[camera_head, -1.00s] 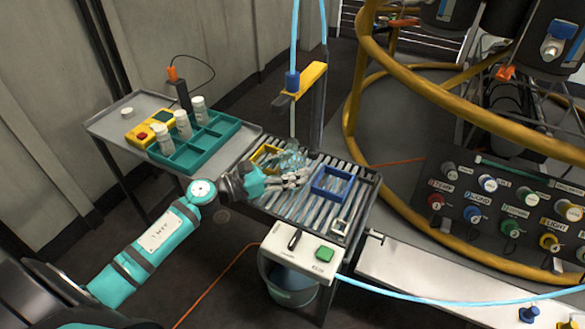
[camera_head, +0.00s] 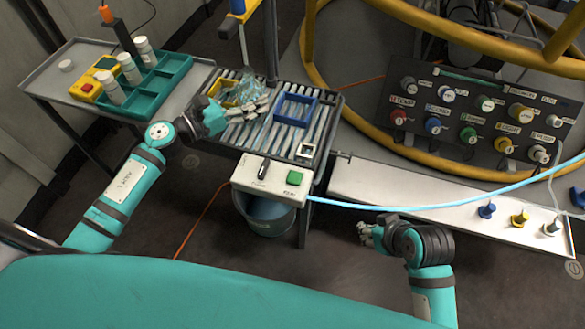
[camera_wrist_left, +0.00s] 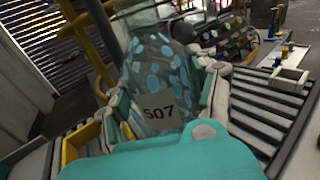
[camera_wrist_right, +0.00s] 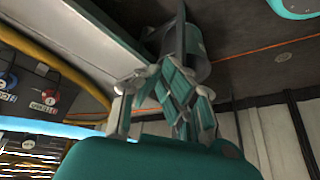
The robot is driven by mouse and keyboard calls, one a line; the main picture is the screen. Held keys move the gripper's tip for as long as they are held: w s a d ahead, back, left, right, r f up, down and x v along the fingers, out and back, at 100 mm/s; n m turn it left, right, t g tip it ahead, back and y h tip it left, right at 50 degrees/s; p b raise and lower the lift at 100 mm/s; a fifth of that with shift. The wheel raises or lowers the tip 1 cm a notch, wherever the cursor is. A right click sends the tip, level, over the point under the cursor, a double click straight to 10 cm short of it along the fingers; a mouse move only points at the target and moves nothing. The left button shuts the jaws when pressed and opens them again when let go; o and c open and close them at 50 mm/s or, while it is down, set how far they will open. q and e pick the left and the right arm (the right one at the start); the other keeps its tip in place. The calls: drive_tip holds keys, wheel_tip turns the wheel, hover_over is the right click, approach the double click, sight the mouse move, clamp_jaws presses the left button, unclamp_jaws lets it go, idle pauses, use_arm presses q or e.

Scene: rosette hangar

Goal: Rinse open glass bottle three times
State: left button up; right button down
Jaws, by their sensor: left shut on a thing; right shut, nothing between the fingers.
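My left gripper (camera_head: 236,112) is over the slatted rack (camera_head: 224,139) and is shut on a clear glass bottle (camera_wrist_left: 155,70). In the left wrist view the bottle stands between the fingers, with bluish spots on it and a label reading 507. In the head view the bottle (camera_head: 256,88) is a blurred transparent shape by the yellow frame (camera_head: 222,91). A blue frame (camera_head: 296,108) sits to its right on the rack. My right gripper (camera_head: 369,234) is shut and empty over the floor, right of the bucket (camera_head: 264,214); it also shows in the right wrist view (camera_wrist_right: 165,105).
A control box with a green button (camera_head: 294,178) is on the rack's front. A yellow-topped post (camera_head: 240,10) stands behind the rack. A teal tray (camera_head: 150,92) with white-capped bottles is on the left cart (camera_head: 48,84). A blue hose (camera_head: 420,206) crosses at right.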

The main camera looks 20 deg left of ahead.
drive_tip(key=w+a+r+n+y, duration=0.2)
drive_tip(key=w+a+r+n, duration=0.15)
drive_tip(key=a+r, duration=0.25)
drive_tip(key=w+a+r+n+y, duration=0.1)
drive_tip(key=w+a+r+n, duration=0.1)
drive_tip(key=a+r+n, duration=0.4)
wheel_tip(320, 180, up, 12)
drive_tip(key=n+g+y, duration=0.1)
drive_tip(key=n+y, duration=0.1)
drive_tip(key=n, duration=0.5)
hover_over(293, 179)
drive_tip(key=shift+f, duration=0.2)
drive_tip(key=shift+f, duration=0.1)
drive_tip(key=shift+f, duration=4.35)
drive_tip(key=shift+f, duration=0.35)
